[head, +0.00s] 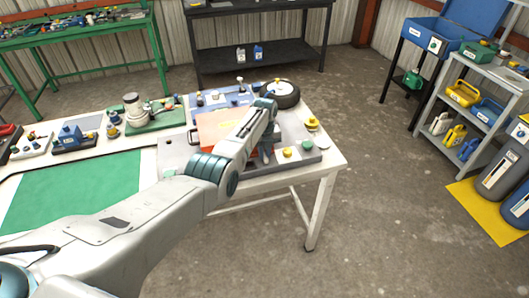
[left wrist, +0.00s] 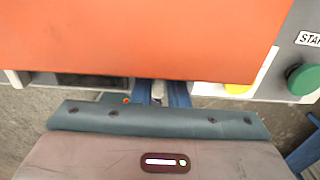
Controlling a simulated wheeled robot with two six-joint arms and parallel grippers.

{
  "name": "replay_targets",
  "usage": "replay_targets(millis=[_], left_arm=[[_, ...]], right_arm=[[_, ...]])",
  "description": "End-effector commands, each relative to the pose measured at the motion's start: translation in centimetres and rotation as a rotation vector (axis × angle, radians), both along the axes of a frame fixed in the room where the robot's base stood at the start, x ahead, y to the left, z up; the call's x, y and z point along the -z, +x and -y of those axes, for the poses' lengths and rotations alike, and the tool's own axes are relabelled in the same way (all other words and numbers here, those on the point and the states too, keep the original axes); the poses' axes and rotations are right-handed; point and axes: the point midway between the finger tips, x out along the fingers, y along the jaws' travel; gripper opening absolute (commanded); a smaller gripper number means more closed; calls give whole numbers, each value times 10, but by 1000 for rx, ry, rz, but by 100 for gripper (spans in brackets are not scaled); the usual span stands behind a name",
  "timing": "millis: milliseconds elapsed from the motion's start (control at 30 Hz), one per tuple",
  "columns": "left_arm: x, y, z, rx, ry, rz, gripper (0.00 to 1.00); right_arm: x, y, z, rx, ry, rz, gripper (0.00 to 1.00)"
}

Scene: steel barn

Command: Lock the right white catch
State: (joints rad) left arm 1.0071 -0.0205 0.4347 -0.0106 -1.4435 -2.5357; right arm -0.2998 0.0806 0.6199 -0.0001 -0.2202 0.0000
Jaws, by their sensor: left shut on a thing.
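An orange panel (head: 213,124) lies on the grey fixture on the white bench, partly hidden by my left arm. It fills the top of the left wrist view (left wrist: 140,40). My left gripper (head: 265,157) is at the panel's near edge. In the left wrist view its two blue fingers (left wrist: 160,92) are shut on a small white piece, which looks like the right white catch (left wrist: 158,88). Most of that catch is hidden by the fingers and panel edge. Another small white piece, perhaps the left catch (left wrist: 14,77), shows at the panel's edge further left. My right gripper is not in view.
A yellow button (head: 287,152) and a green button (head: 307,145) sit just right of my gripper. A black wheel (head: 282,94) lies behind the panel. A green mat (head: 80,190) lies left on the bench.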

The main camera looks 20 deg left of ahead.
Motion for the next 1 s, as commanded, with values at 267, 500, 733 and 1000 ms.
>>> replay_targets(millis=[267,500,733,1000], left_arm=[[-4,3,-1,10,2,10,0],[-5,3,-1,9,2,10,23],[-2,2,0,8,1,5,23],[-22,2,0,8,1,7,23]], right_arm=[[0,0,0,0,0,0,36],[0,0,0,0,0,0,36],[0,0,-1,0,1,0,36],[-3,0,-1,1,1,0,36]])
